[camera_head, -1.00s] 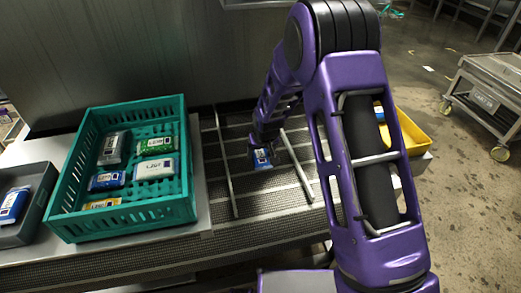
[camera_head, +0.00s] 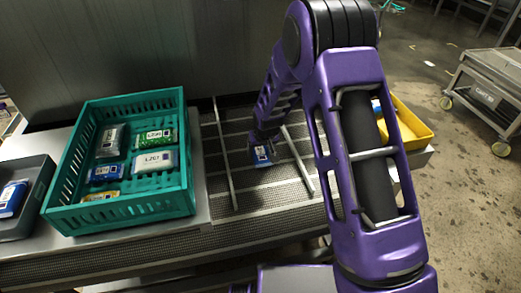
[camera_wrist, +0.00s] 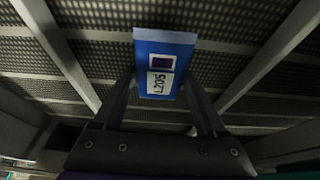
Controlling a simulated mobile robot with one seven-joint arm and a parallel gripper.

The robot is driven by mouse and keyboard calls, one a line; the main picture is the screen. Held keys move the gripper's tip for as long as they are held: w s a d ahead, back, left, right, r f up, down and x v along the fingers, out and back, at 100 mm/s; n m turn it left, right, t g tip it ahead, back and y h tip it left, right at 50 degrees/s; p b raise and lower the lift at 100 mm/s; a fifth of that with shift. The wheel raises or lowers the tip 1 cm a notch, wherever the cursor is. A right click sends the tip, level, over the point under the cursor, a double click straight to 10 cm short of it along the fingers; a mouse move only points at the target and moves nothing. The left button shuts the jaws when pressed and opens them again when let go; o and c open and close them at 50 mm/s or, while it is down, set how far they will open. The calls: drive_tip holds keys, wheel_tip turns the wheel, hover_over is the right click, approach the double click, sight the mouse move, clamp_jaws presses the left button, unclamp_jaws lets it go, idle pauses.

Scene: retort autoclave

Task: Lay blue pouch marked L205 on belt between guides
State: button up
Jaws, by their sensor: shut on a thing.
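The blue pouch marked L205 (camera_wrist: 166,52) is between the fingers of my gripper (camera_wrist: 168,95) in the wrist view, with its label readable. My gripper is shut on it. In the head view the pouch (camera_head: 262,155) shows below my gripper (camera_head: 262,143), over the mesh belt (camera_head: 262,196). It is between the left guide (camera_head: 225,160) and the right guide (camera_head: 298,160). In the wrist view a guide bar runs on either side of the pouch, apart from it. I cannot tell whether the pouch touches the belt.
A teal crate (camera_head: 122,222) with several pouches stands left of the belt. A grey bin (camera_head: 30,215) with a blue pouch is at the far left. A yellow bin (camera_head: 418,133) is right of my arm. A metal cart (camera_head: 486,85) stands on the floor at right.

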drive_tip(key=shift+f, duration=0.2)
drive_tip(key=o, duration=1.5)
drive_tip(key=shift+r, duration=0.1)
drive_tip(key=p+v, duration=0.2)
drive_tip(key=v, duration=1.5)
drive_tip(key=shift+s, duration=0.2)
drive_tip(key=shift+d, duration=0.1)
